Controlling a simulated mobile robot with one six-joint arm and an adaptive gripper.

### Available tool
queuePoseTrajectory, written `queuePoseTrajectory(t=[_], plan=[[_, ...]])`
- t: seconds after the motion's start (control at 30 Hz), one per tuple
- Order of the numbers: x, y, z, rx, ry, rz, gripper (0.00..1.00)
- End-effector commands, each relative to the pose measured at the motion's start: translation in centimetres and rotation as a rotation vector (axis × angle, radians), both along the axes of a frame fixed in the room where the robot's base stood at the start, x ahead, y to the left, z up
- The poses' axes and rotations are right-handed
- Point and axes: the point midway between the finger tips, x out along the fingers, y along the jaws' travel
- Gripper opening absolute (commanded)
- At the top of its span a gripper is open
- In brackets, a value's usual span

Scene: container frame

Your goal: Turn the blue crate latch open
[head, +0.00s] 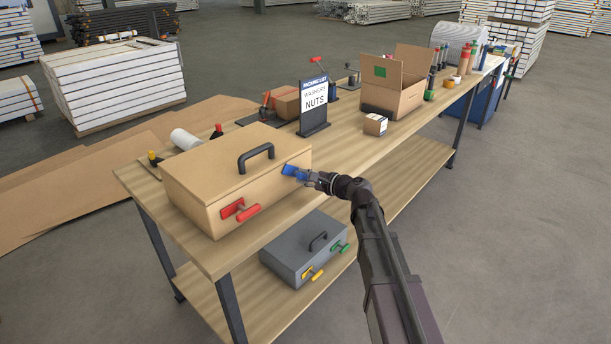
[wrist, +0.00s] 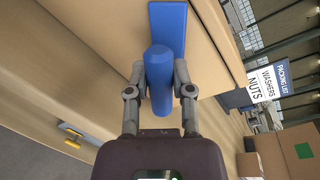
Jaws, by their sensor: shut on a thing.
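A tan wooden crate (head: 205,185) with a black top handle (head: 256,157) sits on the near end of the workbench. Its blue latch (head: 291,170) is on the front face at the right end, and a red latch (head: 240,209) is at the left end. My gripper (head: 311,178) is at the blue latch. In the wrist view my gripper (wrist: 160,80) has one finger on each side of the blue latch's round handle (wrist: 160,68), shut on it. The blue plate (wrist: 168,30) lies behind the handle on the crate face. The crate lid is down.
A grey case (head: 300,245) with yellow and green latches stands on the lower shelf. The floor at right is clear.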

Motion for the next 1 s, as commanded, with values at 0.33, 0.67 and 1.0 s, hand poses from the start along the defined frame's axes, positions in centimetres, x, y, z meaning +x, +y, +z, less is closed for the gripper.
queuePoseTrajectory(t=[0.33, 0.67, 1.0], plan=[[-0.46, 0.36, -0.34, -0.204, -0.258, 0.009, 0.0], [-0.47, 0.37, -0.57, -0.351, -0.446, 0.009, 0.0], [-0.45, 0.35, -0.63, -0.405, -0.516, 0.009, 0.0]])
